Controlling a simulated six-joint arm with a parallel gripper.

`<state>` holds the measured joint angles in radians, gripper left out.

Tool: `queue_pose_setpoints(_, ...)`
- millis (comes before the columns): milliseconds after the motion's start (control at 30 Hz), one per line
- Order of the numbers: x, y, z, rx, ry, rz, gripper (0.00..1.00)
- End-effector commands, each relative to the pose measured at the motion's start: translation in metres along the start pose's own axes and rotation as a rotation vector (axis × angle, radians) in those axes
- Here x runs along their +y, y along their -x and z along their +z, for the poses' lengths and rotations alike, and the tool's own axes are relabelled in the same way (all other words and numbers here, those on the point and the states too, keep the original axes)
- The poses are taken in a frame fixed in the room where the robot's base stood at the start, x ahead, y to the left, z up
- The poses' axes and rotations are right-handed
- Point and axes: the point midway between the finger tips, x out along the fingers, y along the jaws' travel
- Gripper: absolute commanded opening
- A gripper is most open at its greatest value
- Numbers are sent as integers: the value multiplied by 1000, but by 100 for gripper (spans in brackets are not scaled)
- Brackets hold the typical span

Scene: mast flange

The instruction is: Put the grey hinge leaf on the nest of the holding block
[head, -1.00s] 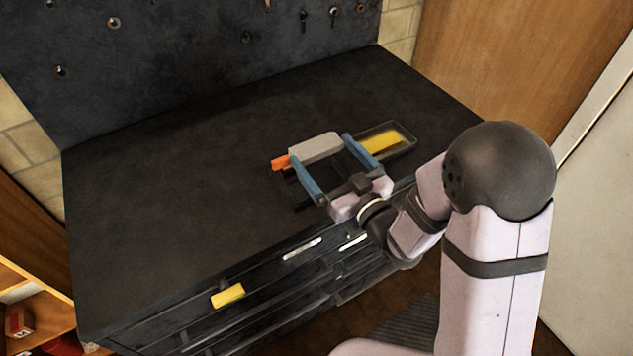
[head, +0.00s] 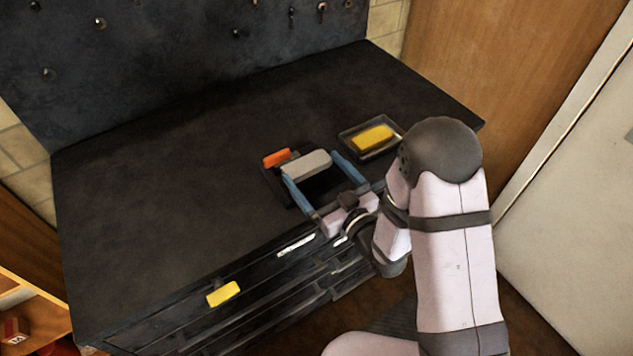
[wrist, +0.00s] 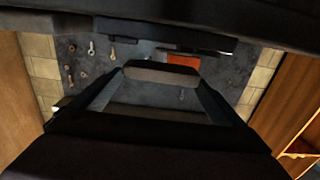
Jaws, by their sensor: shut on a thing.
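The grey hinge leaf (head: 307,165) is held crosswise between the blue fingers of my gripper (head: 309,167), which is shut on its two ends. In the wrist view the leaf (wrist: 160,73) spans the fingertips. The black holding block (head: 272,184) lies under and left of my gripper, with an orange part (head: 276,158) at its far side. The orange part also shows just beyond the leaf in the wrist view (wrist: 183,60). The nest is hard to make out, dark and partly hidden by the leaf and fingers. I cannot tell whether the leaf touches the block.
A shallow tray (head: 347,147) with a yellow piece (head: 373,138) stands right of my gripper, close by. The black bench top (head: 160,190) is clear on the left. A dark pegboard (head: 190,60) with hung tools rises behind.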

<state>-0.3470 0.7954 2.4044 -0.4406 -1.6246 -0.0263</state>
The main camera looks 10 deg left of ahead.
Motion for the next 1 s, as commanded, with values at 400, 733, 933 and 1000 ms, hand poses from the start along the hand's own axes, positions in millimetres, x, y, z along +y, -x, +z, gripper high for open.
queue_pose_setpoints(400, 0, 0, 22, 4, 0, 0, 57)
queue_pose_setpoints(733, 0, 0, 36, 7, 2, 0, 57)
queue_pose_setpoints(933, 0, 0, 36, 7, 2, 0, 57)
queue_pose_setpoints(1000, 0, 0, 38, 6, 2, 0, 57)
